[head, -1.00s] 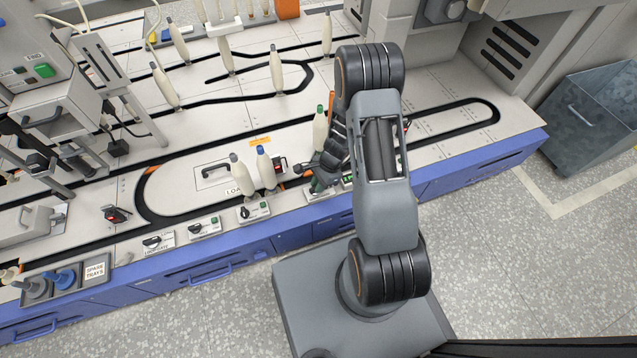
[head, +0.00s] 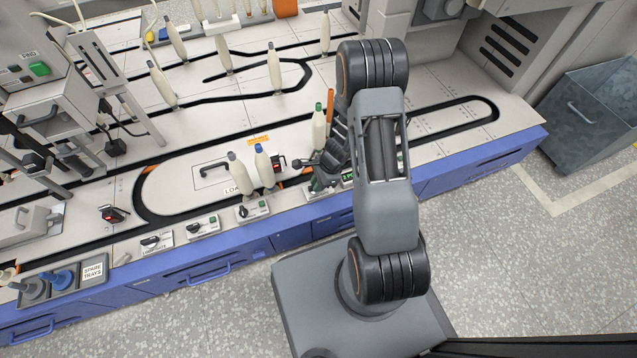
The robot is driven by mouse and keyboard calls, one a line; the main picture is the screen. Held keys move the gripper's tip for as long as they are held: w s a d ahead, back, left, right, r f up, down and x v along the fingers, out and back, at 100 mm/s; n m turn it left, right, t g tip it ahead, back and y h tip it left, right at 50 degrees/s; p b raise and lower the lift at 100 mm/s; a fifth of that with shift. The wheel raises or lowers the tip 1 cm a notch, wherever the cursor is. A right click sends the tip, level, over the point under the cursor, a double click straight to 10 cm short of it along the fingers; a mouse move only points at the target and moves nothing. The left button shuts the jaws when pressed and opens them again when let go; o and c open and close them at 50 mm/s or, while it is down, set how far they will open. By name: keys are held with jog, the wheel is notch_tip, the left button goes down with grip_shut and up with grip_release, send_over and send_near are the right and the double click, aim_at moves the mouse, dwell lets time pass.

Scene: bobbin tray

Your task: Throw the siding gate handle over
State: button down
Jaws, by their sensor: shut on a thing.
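My gripper (head: 314,175) is low over the front of the bench's track deck, by the row of small control panels, left of my arm. It is shut on a small dark handle, which I take for the siding gate handle; the fingers and wrist largely hide it. An orange track piece (head: 283,184) lies just left of the gripper. A second orange track piece (head: 152,168) is at the loop's left end.
Two bobbins (head: 264,166) stand close left of the gripper; a green-tipped bobbin (head: 319,127) and an orange stick (head: 330,105) stand behind it. Knob panels (head: 203,227) line the front edge. A spare tray rack (head: 65,281) is front left. A grey bin (head: 590,125) stands right.

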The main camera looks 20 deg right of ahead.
jog(key=c, duration=1.1)
grip_release()
jog(key=p+v, duration=0.6)
jog(key=v, duration=0.8)
jog(key=shift+p, duration=0.3)
jog(key=shift+f, duration=0.15)
jog(key=s+a+r+n+t+h+p, duration=0.1)
jog(key=r+n+p, duration=0.5)
jog(key=r, duration=1.2)
jog(key=s+a+r+n+t+h+p, duration=0.1)
jog(key=s+r+n+p, duration=0.5)
jog(key=r+p, duration=0.7)
jog(key=s+a+r+n+t+h+p, duration=0.1)
jog(key=r+n+p, duration=0.5)
jog(key=r, duration=1.7)
jog(key=s+a+h+p, duration=0.1)
jog(key=s+a+p, duration=0.1)
jog(key=a+p, duration=0.1)
jog(key=shift+s+a+r+t+p, duration=0.25)
jog(key=shift+s+t+p, duration=0.05)
jog(key=shift+s+p, duration=0.1)
